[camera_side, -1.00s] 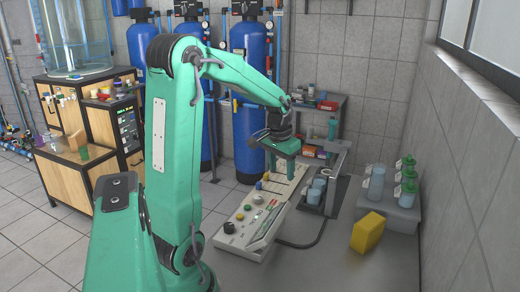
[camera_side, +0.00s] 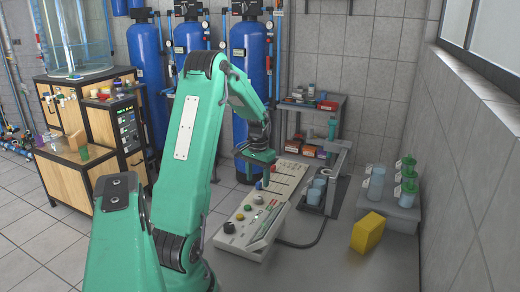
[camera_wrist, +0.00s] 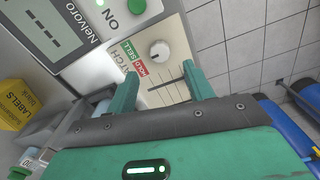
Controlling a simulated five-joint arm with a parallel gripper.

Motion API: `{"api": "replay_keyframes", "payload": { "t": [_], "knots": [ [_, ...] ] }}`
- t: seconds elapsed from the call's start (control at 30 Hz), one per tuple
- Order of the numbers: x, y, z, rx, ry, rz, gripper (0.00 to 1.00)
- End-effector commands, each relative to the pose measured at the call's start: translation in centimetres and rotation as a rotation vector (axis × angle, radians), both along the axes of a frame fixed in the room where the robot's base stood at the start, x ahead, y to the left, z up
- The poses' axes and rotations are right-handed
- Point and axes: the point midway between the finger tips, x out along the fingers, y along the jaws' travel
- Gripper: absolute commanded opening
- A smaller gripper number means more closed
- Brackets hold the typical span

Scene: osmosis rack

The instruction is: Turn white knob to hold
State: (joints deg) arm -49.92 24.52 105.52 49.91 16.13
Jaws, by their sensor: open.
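The white knob (camera_wrist: 159,51) sits on a pale panel (camera_wrist: 172,30) in the wrist view, beyond the gap between my fingertips. A green SELL label (camera_wrist: 131,50) and a red label (camera_wrist: 140,68) lie to its left. A small dark mark shows on the knob, but its exact setting is hard to read. My gripper (camera_wrist: 159,72) is open and empty, with one green finger on each side and the knob apart from both. In the side view, my gripper (camera_side: 262,178) hangs over the far part of the long control console (camera_side: 240,235). The knob is too small to pick out there.
A yellow box (camera_side: 367,232) and a step with green-topped bottles (camera_side: 376,183) stand right of the console. Light-blue cups (camera_side: 317,191) sit close beside it.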

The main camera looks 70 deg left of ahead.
Motion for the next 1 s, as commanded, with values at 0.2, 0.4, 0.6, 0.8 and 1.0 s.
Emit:
{"api": "replay_keyframes", "payload": {
  "t": [0.2,0.4,0.6,0.8,1.0],
  "knots": [
    [0.0,-0.1,-2.1,-0.003,0.003,0.000,0.52],
    [-0.1,-0.1,-4.6,-0.004,0.004,0.000,0.52],
    [0.0,-0.1,-6.5,-0.002,0.001,0.000,0.52],
    [0.0,-0.1,-7.3,-0.001,0.001,0.000,0.52],
    [0.0,-0.1,-7.3,-0.001,0.001,0.000,0.52]
  ]
}}
